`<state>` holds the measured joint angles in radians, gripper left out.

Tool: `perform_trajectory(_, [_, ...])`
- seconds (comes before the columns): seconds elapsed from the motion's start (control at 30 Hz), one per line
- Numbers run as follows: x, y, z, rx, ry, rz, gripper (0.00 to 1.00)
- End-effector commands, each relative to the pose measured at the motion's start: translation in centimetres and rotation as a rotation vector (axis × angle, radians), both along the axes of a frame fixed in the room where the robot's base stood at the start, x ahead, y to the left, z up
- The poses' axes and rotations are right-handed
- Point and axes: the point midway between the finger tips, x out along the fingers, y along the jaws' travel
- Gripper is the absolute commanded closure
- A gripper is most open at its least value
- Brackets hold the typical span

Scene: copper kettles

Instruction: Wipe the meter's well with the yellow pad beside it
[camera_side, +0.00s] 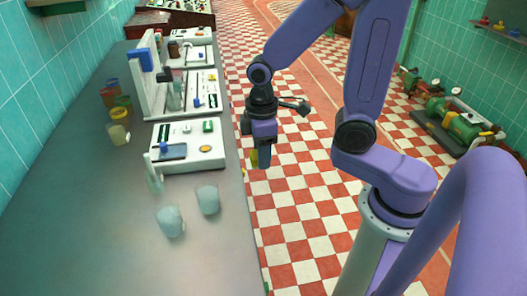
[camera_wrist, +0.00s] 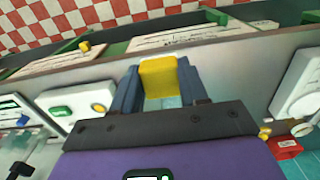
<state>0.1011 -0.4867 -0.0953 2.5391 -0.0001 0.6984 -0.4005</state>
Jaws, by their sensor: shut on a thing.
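The yellow pad (camera_wrist: 159,77) is between the two blue fingers of my gripper (camera_wrist: 158,88) in the wrist view, and the gripper is shut on it. In the side view my gripper (camera_side: 261,163) hangs past the bench's right edge, to the right of the meter; a bit of the yellow pad (camera_side: 254,158) shows at its fingers. The white meter (camera_side: 209,154) lies on the bench with a dark blue panel, a yellow round part and a green part. Part of what looks like the meter shows in the wrist view (camera_wrist: 80,94). I cannot tell which part is its well.
Two clear cups (camera_side: 208,199) stand on the grey bench (camera_side: 110,235) in front of the meter. A small bottle (camera_side: 153,180) is at the meter's near left corner. A white stand (camera_side: 150,85) is behind the meter. The front of the bench is clear.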

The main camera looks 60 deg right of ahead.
Motion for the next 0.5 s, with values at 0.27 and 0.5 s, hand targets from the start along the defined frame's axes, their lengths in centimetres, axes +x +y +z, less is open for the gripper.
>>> perform_trajectory(0.27, [6.0,0.2,1.0,0.000,0.000,-0.005,0.81])
perform_trajectory(0.5, [13.1,-0.6,1.3,0.000,0.000,-0.004,0.81])
